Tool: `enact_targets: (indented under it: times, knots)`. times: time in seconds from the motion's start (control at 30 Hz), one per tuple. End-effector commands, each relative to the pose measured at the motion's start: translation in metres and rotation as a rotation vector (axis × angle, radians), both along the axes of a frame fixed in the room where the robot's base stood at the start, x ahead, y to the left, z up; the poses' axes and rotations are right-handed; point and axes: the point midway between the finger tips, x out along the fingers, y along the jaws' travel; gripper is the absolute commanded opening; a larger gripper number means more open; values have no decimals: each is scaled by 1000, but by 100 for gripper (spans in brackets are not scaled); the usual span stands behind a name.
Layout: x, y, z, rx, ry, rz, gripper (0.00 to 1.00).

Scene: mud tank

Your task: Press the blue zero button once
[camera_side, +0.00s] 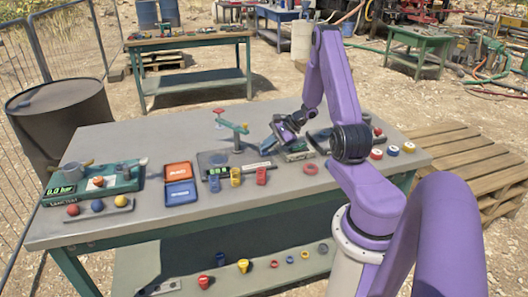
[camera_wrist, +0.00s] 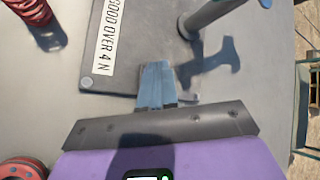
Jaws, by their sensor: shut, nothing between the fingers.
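In the side view, a blue round knob or button (camera_side: 96,205) sits between a red one (camera_side: 73,210) and an orange one (camera_side: 120,201) on a grey strip at the table's front left. No zero marking is readable on it. The green gauge unit (camera_side: 60,193) behind shows 0.0 bar. My gripper (camera_side: 270,147) is well to the right of these, beside a small test stand (camera_side: 237,142). In the wrist view, my gripper's blue fingers (camera_wrist: 157,72) are shut and empty near the stand's dark base plate (camera_wrist: 130,75). The buttons are outside the wrist view.
An orange tray (camera_side: 178,171) and a blue tray (camera_side: 181,193) lie between the gauge unit and the stand. Yellow and red parts stand along the front middle. Several rings lie at right. The stand's post (camera_wrist: 188,25) rises close to my fingers.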

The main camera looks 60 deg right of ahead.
Motion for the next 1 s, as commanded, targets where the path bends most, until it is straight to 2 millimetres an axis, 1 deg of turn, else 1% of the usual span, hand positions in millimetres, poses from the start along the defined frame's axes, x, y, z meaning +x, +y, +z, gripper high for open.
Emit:
enact_targets:
  times: [0.43, 0.8, 1.0]
  knots:
    - [0, 0, -1, -1, 1, 0, 0]
    - [0, 0, 15, -1, 0, 0, 0]
    - [0, 0, 17, 1, 1, 0, 0]
